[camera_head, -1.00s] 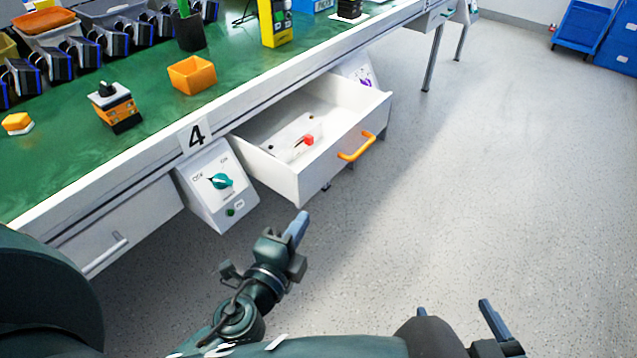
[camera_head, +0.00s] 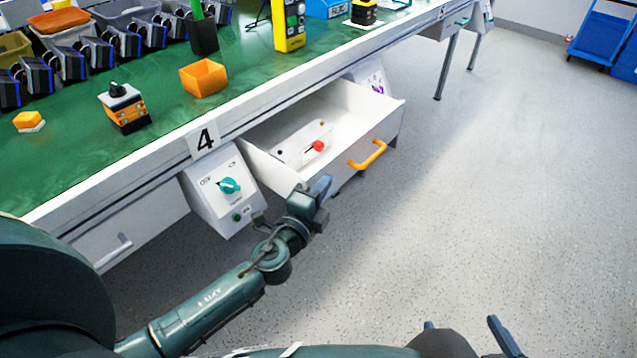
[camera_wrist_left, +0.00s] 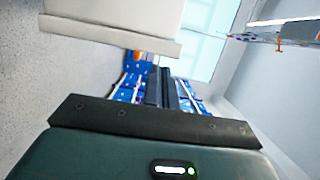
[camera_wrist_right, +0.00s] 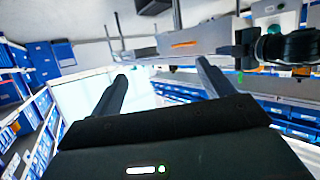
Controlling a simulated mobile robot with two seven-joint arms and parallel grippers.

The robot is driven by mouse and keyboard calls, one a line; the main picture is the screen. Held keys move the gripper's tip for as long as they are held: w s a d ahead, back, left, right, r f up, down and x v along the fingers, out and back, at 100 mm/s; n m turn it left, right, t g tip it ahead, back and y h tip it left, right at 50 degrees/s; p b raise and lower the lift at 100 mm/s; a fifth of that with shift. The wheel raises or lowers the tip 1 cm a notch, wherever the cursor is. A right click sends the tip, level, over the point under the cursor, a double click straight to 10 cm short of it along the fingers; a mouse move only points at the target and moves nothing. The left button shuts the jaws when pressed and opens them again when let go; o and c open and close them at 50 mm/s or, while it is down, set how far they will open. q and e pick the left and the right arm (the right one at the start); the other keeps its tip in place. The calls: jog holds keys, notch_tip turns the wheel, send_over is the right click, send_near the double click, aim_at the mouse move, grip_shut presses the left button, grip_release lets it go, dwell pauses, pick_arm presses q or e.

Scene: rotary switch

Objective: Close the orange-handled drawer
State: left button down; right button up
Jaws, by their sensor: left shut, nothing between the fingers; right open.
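The white drawer (camera_head: 290,165) with the orange handle (camera_head: 368,155) stands pulled out from under the green-topped workbench. Inside it lies a pale box with a red knob (camera_head: 317,146). My left gripper (camera_head: 322,188) is shut and empty, just in front of the drawer's near left corner; I cannot tell if it touches. In the left wrist view a pale panel, likely the drawer (camera_wrist_left: 115,20), is close beside the left fingers (camera_wrist_left: 160,85). My right gripper (camera_head: 458,333) is open and empty at the bottom edge, away from the drawer. It also shows open in the right wrist view (camera_wrist_right: 160,85).
A control box with a teal rotary switch (camera_head: 229,186) hangs left of the drawer, under the number 4 label. Another box with a purple knob (camera_head: 377,90) is behind it. A closed drawer with a grey handle (camera_head: 120,243) is at left. The floor at right is clear.

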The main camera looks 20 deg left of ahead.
aim_at(286, 169)
pick_arm(q)
jog(key=shift+w+a, duration=0.2)
jog(key=shift+a, duration=0.25)
jog(key=w+a, duration=0.1)
jog(key=a, duration=0.1)
jog(key=a+b, duration=0.1)
jog(key=a, duration=0.2)
jog(key=w+a, duration=0.1)
jog(key=a, duration=0.1)
jog(key=shift+w+a+f, duration=0.1)
jog(key=shift+w+a, duration=0.15)
jog(key=shift+w, duration=0.1)
jog(key=shift+w+a, duration=0.15)
jog(key=shift+a, duration=0.3)
pick_arm(e)
jog(key=shift+w+a+f+n+t, duration=0.1)
jog(key=shift+w+n+t, duration=0.2)
jog(key=shift+w+t, duration=0.2)
pick_arm(q)
jog(key=shift+d, duration=0.1)
pick_arm(e)
jog(key=shift+s+f, duration=0.1)
jog(key=shift+s, duration=0.05)
